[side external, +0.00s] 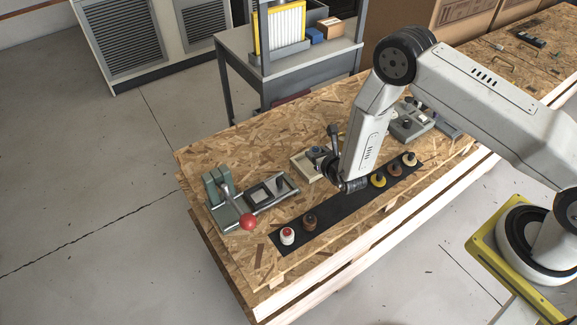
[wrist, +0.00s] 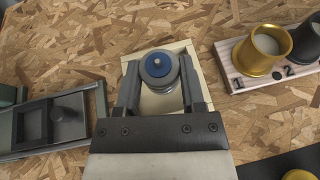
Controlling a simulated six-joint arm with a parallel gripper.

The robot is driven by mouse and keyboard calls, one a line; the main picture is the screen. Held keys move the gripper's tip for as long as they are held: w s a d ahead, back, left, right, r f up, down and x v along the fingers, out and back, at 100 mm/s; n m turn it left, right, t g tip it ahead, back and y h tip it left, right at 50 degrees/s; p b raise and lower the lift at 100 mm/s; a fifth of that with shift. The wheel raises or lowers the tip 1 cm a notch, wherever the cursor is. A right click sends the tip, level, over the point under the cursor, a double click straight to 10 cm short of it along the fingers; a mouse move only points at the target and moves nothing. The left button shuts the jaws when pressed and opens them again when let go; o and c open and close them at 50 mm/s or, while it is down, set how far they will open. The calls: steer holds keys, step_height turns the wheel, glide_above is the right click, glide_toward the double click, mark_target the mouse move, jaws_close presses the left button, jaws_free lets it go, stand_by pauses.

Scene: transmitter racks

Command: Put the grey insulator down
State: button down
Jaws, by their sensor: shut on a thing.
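The grey insulator (wrist: 158,82) has a blue top with a small pale tip. In the wrist view it sits between the two fingers of my gripper (wrist: 160,88), which is shut on it. A shallow pale wooden tray (wrist: 184,50) shows behind and around it. In the side view the blue top (side external: 315,149) shows at the tray (side external: 303,168), beside my gripper (side external: 328,163). The insulator looks roughly upright. Its lower part is hidden, so I cannot tell whether it touches the tray floor.
A clamp fixture with a red ball handle (side external: 248,221) stands left. A black mat (side external: 335,211) in front holds several insulators, including a red-topped white one (side external: 288,236). A numbered wooden block (wrist: 276,80) with a gold cup (wrist: 262,50) and a dark cup stands right of the tray.

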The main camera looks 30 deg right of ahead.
steer(key=shift+w+f, duration=0.15)
steer(key=shift+f, duration=0.1)
steer(key=shift+w+f, duration=0.15)
steer(key=shift+f, duration=1.55)
steer(key=shift+f, duration=0.15)
steer(key=shift+c, duration=2.3)
jaws_free()
steer(key=shift+r, duration=0.2)
steer(key=shift+v, duration=6)
